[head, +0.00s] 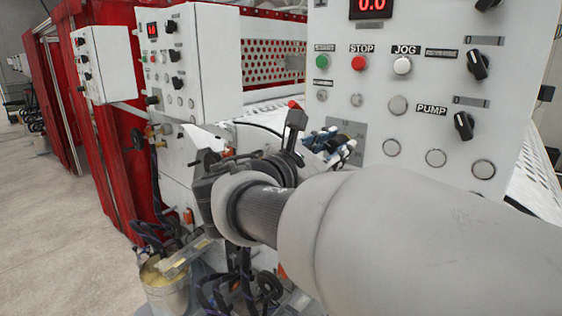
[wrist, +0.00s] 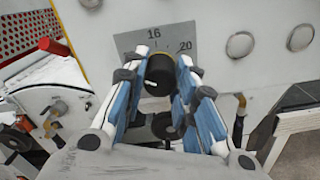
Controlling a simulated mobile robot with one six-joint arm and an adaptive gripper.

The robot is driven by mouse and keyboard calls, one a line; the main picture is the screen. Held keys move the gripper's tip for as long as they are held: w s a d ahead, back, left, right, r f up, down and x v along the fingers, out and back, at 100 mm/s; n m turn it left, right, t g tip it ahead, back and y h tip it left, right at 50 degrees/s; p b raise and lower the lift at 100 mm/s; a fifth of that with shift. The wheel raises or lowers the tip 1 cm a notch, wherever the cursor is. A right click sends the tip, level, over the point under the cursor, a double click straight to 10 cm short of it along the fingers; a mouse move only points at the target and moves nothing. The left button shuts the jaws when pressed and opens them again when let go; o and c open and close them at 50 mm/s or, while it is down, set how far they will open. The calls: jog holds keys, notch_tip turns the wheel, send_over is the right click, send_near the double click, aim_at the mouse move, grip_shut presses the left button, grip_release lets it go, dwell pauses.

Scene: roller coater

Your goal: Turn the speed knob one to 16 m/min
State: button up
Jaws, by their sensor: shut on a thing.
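The speed knob (wrist: 159,72) is a dark round knob in front of a grey scale plate (wrist: 170,42) marked 16 and 20 in the wrist view. My gripper (wrist: 160,70) has its blue and white fingers on both sides of the knob and is shut on it. The 16 stands above the knob and the 20 to its upper right. A small pale mark shows on the knob's lower face, but I cannot tell which number the knob points to. In the head view my gripper (head: 338,148) is at the panel's lower left, and its fingers hide the knob.
The white control panel (head: 425,90) carries a red display reading 0.0, green, red and white buttons, and black selector knobs (head: 464,125) on the right. A red-tipped lever (head: 295,106) stands left of my gripper. Open floor (head: 60,220) lies at far left.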

jog(key=m+b, duration=0.6)
jog(key=b, duration=0.1)
jog(key=shift+f, duration=0.4)
jog(key=m+b, duration=0.3)
jog(key=shift+r+m, duration=0.1)
jog(key=shift+m, duration=0.3)
jog(key=shift+r+m+b, duration=0.15)
jog(key=shift+m+b, duration=1.15)
jog(key=shift+b, duration=0.05)
jog(key=o, duration=0.9)
jog(key=shift+a+r, duration=0.1)
jog(key=shift+o, duration=0.9)
jog(key=shift+s+a, duration=0.15)
jog(key=shift+a, duration=0.15)
jog(key=v, duration=1.1)
jog(key=shift+s, duration=0.15)
